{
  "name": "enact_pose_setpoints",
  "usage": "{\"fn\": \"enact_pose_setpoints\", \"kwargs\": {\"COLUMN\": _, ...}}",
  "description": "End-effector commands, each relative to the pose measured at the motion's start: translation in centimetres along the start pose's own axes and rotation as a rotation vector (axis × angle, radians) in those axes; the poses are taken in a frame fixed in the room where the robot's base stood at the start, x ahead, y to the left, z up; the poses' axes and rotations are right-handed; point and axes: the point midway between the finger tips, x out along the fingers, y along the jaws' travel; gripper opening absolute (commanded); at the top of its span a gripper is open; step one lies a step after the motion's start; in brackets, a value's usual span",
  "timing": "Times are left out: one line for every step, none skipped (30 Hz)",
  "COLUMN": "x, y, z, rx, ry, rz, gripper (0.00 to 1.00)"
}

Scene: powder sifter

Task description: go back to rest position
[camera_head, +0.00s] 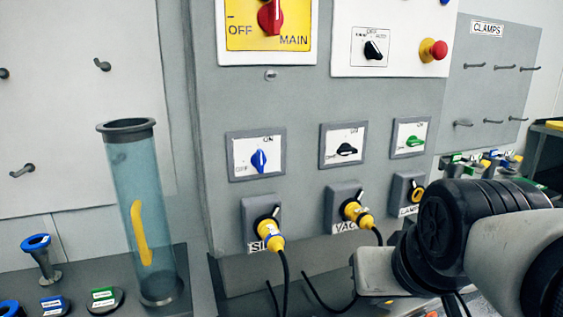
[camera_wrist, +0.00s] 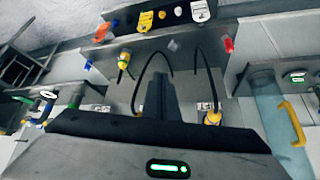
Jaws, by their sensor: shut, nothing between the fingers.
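My arm (camera_head: 480,240) comes in from the right in the head view, in front of the panel's lower right. My gripper's fingertips do not show clearly there. In the wrist view my gripper (camera_wrist: 164,88) shows as dark fingers closed together, with nothing between them. The grey panel (camera_head: 300,100) stands in front of me, and yellow plugs (camera_head: 268,234) sit in its lower sockets. I cannot tell the exact gap to the cables.
A clear bluish cylinder (camera_head: 142,215) with a yellow handle stands at left on a grey bench. Small blue-topped and green-labelled parts lie beside it. A clamps board (camera_head: 490,80) hangs at right above several clamps. Black cables (camera_head: 286,275) hang below the panel.

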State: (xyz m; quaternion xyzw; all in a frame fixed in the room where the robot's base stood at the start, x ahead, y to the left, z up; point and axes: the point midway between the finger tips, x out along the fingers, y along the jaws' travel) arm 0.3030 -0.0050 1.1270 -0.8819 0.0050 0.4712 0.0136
Motion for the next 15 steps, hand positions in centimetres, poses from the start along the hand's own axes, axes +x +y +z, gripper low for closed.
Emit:
{"fn": "enact_pose_setpoints", "kwargs": {"x": 0.1, "y": -0.3, "z": 3.4, "rx": -0.026, "ry": -0.072, "rz": 0.003, "gripper": 0.0}}
{"fn": "enact_pose_setpoints", "kwargs": {"x": 0.2, "y": -0.4, "z": 5.4, "rx": -0.04, "ry": -0.12, "rz": 0.006, "gripper": 0.0}}
{"fn": "enact_pose_setpoints", "kwargs": {"x": -3.4, "y": -0.4, "z": 2.0, "rx": -0.033, "ry": -0.102, "rz": 0.006, "gripper": 0.0}}
{"fn": "enact_pose_setpoints", "kwargs": {"x": -4.4, "y": -0.4, "z": 1.2, "rx": -0.031, "ry": -0.101, "rz": 0.005, "gripper": 0.0}}
{"fn": "enact_pose_setpoints", "kwargs": {"x": -5.3, "y": -0.5, "z": 0.6, "rx": -0.031, "ry": -0.101, "rz": 0.005, "gripper": 0.0}}
{"fn": "enact_pose_setpoints", "kwargs": {"x": -6.5, "y": -0.5, "z": -0.2, "rx": -0.03, "ry": -0.101, "rz": 0.005, "gripper": 0.0}}
{"fn": "enact_pose_setpoints", "kwargs": {"x": -7.3, "y": -0.5, "z": -0.8, "rx": -0.03, "ry": -0.101, "rz": 0.005, "gripper": 0.0}}
{"fn": "enact_pose_setpoints", "kwargs": {"x": -8.2, "y": -0.5, "z": -1.3, "rx": -0.03, "ry": -0.101, "rz": 0.005, "gripper": 0.0}}
{"fn": "enact_pose_setpoints", "kwargs": {"x": -9.2, "y": -0.5, "z": -2.0, "rx": -0.03, "ry": -0.1, "rz": 0.005, "gripper": 0.0}}
{"fn": "enact_pose_setpoints", "kwargs": {"x": -9.9, "y": -0.5, "z": -2.5, "rx": -0.029, "ry": -0.1, "rz": 0.005, "gripper": 0.0}}
{"fn": "enact_pose_setpoints", "kwargs": {"x": -10.5, "y": -0.6, "z": -3.0, "rx": -0.029, "ry": -0.1, "rz": 0.005, "gripper": 0.0}}
{"fn": "enact_pose_setpoints", "kwargs": {"x": -11.2, "y": -0.6, "z": -3.4, "rx": -0.029, "ry": -0.1, "rz": 0.005, "gripper": 0.0}}
{"fn": "enact_pose_setpoints", "kwargs": {"x": -11.6, "y": -0.6, "z": -3.7, "rx": -0.029, "ry": -0.1, "rz": 0.005, "gripper": 0.0}}
{"fn": "enact_pose_setpoints", "kwargs": {"x": -12.0, "y": -0.6, "z": -4.0, "rx": -0.029, "ry": -0.099, "rz": 0.005, "gripper": 0.0}}
{"fn": "enact_pose_setpoints", "kwargs": {"x": -12.3, "y": -0.6, "z": -4.2, "rx": -0.029, "ry": -0.099, "rz": 0.005, "gripper": 0.0}}
